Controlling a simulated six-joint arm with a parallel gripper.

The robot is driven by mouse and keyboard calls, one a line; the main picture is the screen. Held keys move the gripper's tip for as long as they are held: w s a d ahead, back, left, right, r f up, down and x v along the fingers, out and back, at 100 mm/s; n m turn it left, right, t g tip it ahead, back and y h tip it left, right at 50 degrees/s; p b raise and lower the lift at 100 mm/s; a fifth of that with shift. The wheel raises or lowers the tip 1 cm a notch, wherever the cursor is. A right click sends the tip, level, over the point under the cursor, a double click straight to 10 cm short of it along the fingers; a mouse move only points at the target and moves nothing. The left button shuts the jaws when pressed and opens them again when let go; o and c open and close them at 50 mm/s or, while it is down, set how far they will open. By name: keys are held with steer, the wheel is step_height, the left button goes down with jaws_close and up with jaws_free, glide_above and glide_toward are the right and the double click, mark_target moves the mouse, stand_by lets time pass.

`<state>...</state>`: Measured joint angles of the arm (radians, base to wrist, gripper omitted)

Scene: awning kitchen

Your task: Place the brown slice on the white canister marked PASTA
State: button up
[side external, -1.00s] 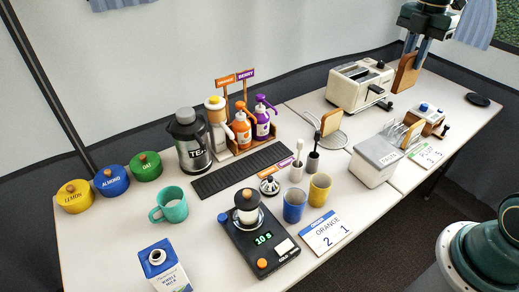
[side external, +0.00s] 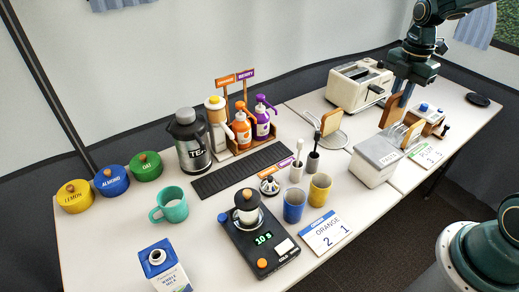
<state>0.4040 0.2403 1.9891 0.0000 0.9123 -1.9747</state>
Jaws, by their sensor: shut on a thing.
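The brown slice (side external: 390,111) is held upright in my gripper (side external: 399,104), which is shut on it. The slice is just behind and above the canister's back right part in the picture. I cannot tell whether its lower edge touches anything. Part of the slice is hidden by my gripper's fingers.
A wire rack (side external: 411,133) stands close by the canister's right side. A cream toaster (side external: 357,84) is at the back.

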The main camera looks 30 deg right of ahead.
mark_target(389, 125)
steer(key=shift+f, duration=4.8)
steer(key=shift+f, duration=0.1)
steer(key=o, duration=0.8)
step_height(389, 125, up, 12)
steer(key=shift+r, duration=0.1)
